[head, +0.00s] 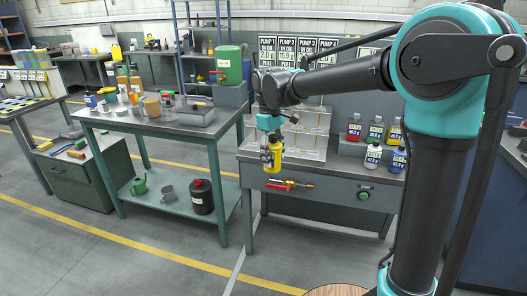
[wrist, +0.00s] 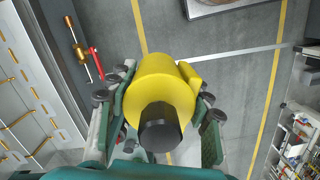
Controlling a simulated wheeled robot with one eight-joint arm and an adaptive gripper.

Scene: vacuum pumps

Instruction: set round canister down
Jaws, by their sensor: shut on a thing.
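The round canister (head: 276,156) is a small yellow cylinder, and it hangs in my gripper (head: 267,146) in the head view. It is in the air by the front edge of the right workbench. In the wrist view the yellow canister (wrist: 165,80) fills the middle, with its black cap (wrist: 160,128) toward the camera. My gripper's green-grey fingers (wrist: 160,85) are shut on it from both sides. The far end of the canister is hidden in the wrist view.
The right workbench (head: 330,190) carries white boxes (head: 300,135) and several coloured bottles (head: 376,130). A red-handled brass valve (head: 290,184) is on its front. Grey floor below is open.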

